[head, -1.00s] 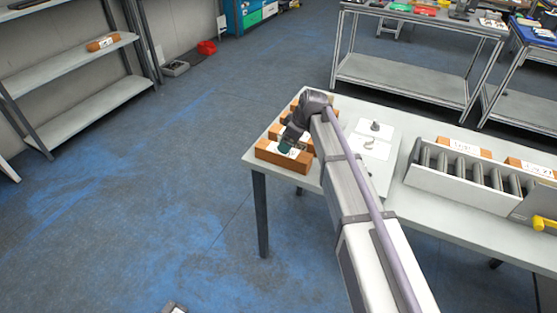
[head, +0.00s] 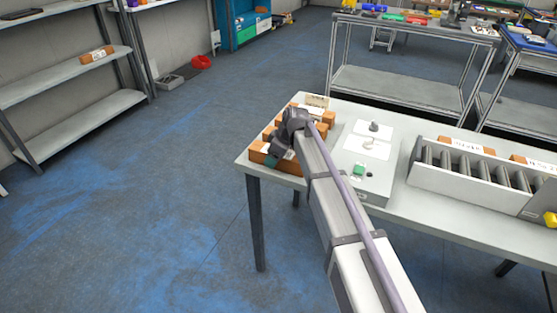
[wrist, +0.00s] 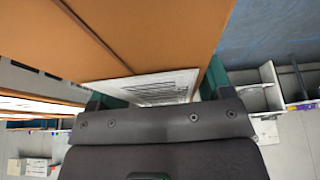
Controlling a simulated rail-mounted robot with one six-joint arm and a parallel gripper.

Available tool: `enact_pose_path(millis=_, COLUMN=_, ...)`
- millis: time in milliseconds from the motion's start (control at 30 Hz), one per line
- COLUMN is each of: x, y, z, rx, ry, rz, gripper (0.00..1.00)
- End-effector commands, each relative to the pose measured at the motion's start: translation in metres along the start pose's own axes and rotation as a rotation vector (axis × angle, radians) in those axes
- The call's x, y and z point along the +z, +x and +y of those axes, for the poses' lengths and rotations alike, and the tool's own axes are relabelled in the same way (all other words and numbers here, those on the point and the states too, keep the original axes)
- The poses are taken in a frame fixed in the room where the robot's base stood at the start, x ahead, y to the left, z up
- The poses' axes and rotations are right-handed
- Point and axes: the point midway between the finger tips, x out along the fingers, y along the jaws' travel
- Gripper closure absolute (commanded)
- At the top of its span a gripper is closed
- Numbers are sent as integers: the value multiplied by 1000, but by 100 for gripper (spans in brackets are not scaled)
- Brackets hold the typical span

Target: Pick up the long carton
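The front brown carton with a white label (head: 255,157) lies at the left end of the table and looks like the longest there. My gripper (head: 271,160) is down at this carton in the head view, with the arm covering part of it. In the wrist view, a brown carton (wrist: 165,35) fills the space ahead of my gripper (wrist: 155,92). Its white label shows between the two teal fingers, one on each side. Whether the fingers press on it is hidden by the gripper body.
More brown cartons (head: 327,118) stand close behind the front one. A light device with a green button (head: 359,169) sits to their right. A roller conveyor (head: 470,168) with cartons is farther right. The floor left of the table is clear.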

Motion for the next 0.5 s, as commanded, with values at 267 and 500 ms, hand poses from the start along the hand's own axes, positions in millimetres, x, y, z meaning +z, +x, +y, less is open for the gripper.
enact_pose_path(millis=267, x=0, y=0, z=0, rx=0, ry=0, rz=0, gripper=54)
enact_pose_path(millis=500, x=0, y=0, z=0, rx=0, ry=0, rz=0, gripper=77)
